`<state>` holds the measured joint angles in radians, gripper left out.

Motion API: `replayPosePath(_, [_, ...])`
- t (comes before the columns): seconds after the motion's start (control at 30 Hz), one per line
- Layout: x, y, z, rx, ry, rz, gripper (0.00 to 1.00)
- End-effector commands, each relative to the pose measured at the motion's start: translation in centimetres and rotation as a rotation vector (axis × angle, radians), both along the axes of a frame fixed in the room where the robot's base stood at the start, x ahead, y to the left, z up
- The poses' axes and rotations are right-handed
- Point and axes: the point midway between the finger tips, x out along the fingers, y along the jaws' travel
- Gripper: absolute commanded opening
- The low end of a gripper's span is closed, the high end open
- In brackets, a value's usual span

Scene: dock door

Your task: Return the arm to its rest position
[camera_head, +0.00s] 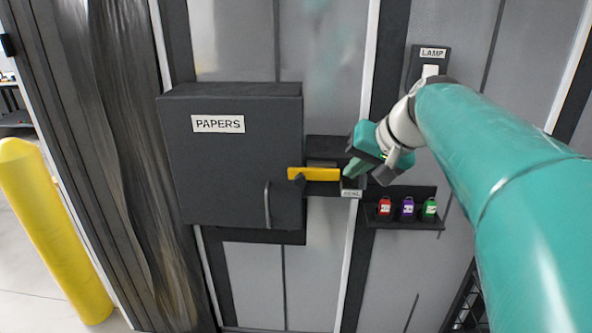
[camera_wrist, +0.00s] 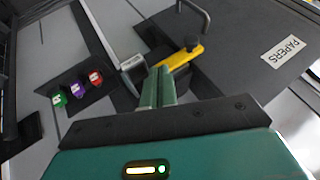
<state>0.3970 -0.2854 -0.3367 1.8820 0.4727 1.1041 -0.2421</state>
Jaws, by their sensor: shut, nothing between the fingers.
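My arm reaches in from the right in the head view, and my gripper (camera_head: 350,172) is in front of the wall panel, close to the right end of a yellow latch bar (camera_head: 318,174). In the wrist view, my gripper (camera_wrist: 158,75) shows two green fingers together with nothing between them. The yellow bar (camera_wrist: 182,58) lies just beyond the fingertips; I cannot tell whether they touch it. The bar lies across the right edge of a dark box labelled PAPERS (camera_head: 235,150), whose door is closed.
A small shelf (camera_head: 405,222) with red, purple and green tags is below right of my gripper. A LAMP switch (camera_head: 430,70) is above. The box has a vertical handle (camera_head: 267,205). A yellow post (camera_head: 50,230) stands at the far left beside a dark strip curtain (camera_head: 125,150).

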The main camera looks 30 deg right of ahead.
Motion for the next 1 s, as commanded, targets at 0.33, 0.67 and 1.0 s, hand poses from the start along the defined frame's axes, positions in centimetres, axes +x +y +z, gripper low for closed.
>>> replayPosePath(0.33, [-1.4, -0.2, 1.5, 0.001, 0.001, 0.002, 0.00])
replayPosePath(0.67, [-1.5, -0.3, 1.5, 0.002, 0.001, 0.001, 0.00])
replayPosePath(1.0, [-2.0, 8.9, -2.9, -0.075, 0.073, 0.157, 0.00])
